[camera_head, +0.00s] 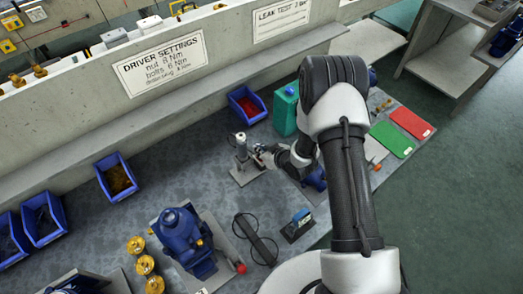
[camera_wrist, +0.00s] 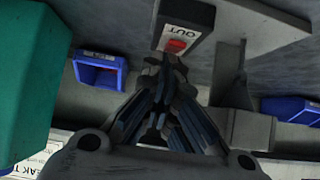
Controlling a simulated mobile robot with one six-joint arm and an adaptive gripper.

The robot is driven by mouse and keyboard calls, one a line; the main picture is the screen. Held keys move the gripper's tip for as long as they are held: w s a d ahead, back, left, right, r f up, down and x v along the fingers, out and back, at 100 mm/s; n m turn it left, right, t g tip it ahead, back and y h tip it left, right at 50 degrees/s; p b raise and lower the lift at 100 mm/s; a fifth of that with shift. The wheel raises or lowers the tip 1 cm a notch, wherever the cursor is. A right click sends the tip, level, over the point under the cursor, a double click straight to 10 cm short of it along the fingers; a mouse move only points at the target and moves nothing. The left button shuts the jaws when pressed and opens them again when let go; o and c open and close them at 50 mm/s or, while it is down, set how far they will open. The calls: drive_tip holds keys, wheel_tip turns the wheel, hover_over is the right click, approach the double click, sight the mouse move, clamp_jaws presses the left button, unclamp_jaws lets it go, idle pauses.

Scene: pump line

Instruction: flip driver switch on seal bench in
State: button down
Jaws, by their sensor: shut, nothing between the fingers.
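A dark switch box (camera_wrist: 189,22) shows at the top centre of the wrist view, with a white label reading OUT, upside down, and a red part (camera_wrist: 176,45) below it. My gripper (camera_wrist: 166,62) is shut and empty, with its fingertips at or just in front of the red part. Whether they touch it, I cannot tell. In the head view, my gripper (camera_head: 260,151) is beside a small grey upright device (camera_head: 241,147) on a flat plate. The switch box is not clear in that view; my arm hides part of the bench there.
A teal container (camera_head: 285,110) stands close behind my gripper, and it fills the left of the wrist view (camera_wrist: 25,70). A blue bin with red parts (camera_head: 247,104) is near the wall. A blue pump (camera_head: 183,237) stands at the front. Green and red mats (camera_head: 392,139) lie to the right.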

drive_tip(key=shift+s+d+f, duration=0.1)
drive_tip(key=shift+s+d, duration=0.05)
drive_tip(key=shift+s, duration=0.05)
drive_tip(key=shift+s+d, duration=0.4)
drive_tip(key=shift+s, duration=0.2)
